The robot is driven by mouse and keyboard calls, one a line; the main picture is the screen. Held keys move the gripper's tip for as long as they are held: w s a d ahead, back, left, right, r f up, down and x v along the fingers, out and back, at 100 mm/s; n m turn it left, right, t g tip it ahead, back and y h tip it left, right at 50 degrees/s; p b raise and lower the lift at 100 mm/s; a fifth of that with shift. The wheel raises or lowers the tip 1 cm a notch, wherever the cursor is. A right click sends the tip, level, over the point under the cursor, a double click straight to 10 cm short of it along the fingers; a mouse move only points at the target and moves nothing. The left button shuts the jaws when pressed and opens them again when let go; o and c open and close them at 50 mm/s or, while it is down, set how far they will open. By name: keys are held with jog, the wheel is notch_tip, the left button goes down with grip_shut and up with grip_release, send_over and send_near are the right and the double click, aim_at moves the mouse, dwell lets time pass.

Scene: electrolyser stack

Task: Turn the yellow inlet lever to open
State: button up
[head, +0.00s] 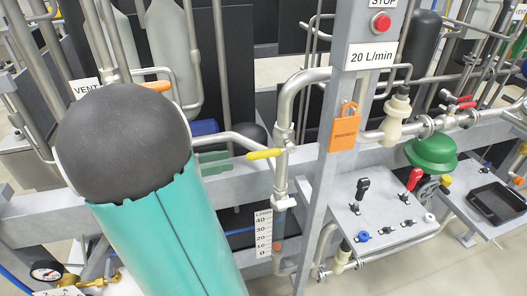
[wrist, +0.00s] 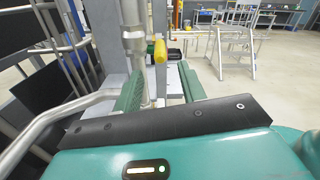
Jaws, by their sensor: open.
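The yellow lever (head: 264,154) sits on a vertical grey pipe left of the grey post in the head view. Its handle points left there, roughly level. In the wrist view the yellow lever (wrist: 160,52) shows end-on beside the pale pipe (wrist: 135,40), above and beyond my fingertips. My gripper (wrist: 160,82) is open, with its two green ribbed fingers apart and no lever between them. In the head view my teal arm with its dark round joint covers the left foreground and hides much of the gripper.
An orange padlock tag (head: 345,130) hangs on the post below a "20 L/min" sign (head: 373,55) and a red stop button (head: 381,22). A panel (head: 375,215) with black and red levers stands right. A bent pipe (head: 225,138) runs close by the yellow lever.

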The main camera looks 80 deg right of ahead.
aim_at(266, 153)
jog(key=x, duration=1.1)
jog(key=shift+s+d, duration=0.1)
jog(key=shift+s, duration=0.2)
jog(key=shift+c, duration=0.4)
grip_shut()
